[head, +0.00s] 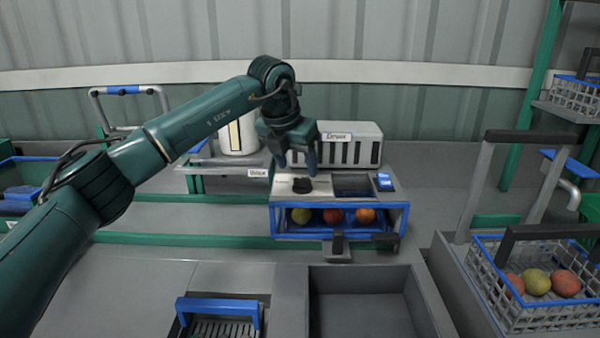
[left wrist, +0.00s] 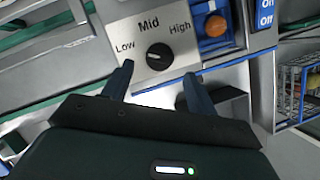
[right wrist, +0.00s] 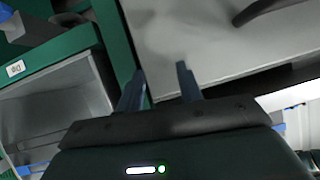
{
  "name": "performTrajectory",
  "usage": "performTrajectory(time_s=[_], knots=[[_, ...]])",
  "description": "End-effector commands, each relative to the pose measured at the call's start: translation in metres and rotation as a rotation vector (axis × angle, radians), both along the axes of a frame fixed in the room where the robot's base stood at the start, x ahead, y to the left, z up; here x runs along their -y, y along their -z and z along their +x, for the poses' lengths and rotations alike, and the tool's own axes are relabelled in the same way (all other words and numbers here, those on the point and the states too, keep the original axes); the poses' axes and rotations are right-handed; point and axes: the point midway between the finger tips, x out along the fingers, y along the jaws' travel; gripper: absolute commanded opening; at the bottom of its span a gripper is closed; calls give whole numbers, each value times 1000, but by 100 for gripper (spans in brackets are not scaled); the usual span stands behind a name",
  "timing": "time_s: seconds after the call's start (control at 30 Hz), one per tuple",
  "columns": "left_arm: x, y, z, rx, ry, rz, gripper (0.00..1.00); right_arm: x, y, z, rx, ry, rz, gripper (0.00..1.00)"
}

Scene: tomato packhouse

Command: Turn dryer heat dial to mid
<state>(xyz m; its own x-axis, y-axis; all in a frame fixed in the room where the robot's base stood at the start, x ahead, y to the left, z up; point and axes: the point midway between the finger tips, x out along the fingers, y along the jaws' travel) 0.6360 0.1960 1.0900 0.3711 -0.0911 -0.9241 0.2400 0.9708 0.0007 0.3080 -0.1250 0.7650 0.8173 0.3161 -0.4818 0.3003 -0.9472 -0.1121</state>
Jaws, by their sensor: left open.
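The dryer (head: 349,130) stands on the bench in the head view, a grey box with dark vents. Its heat dial (head: 302,186) is a black knob on a pale panel in front of it. In the left wrist view the dial (left wrist: 160,57) sits below the printed words Low, Mid and High; I cannot tell surely which word it points to. My left gripper (head: 297,166) is open and points down just above the dial, its fingers (left wrist: 158,72) apart on either side of it, apparently not touching. My right gripper (right wrist: 160,72) has its fingers apart and empty, away from the dryer.
Right of the dial are a dark panel and a blue On/Off switch (head: 384,181). Below is a blue-framed rack (head: 275,222) with tomatoes. A wire basket (head: 530,322) of tomatoes stands at right. A white container (head: 239,136) stands behind, left. An empty grey bin (head: 365,277) is in front.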

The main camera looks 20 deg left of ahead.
Motion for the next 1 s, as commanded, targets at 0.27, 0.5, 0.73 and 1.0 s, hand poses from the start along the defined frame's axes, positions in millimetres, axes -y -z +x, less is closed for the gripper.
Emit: performTrajectory(time_s=[0.27, 0.5, 0.73, 1.0], knots=[[4, 33, 13, -1, 0, -1, 58, 1, 0, 0, -3, -2, -10, 36], [4, 38, 15, 1, 1, -1, 58, 1, 0, 0, -4, -3, -13, 36], [4, 38, 15, 1, 1, -1, 50, 2, 0, 1, -2, -3, -14, 36], [4, 37, 15, 1, 2, -2, 28, 2, -2, 1, 3, -2, -12, 36]])
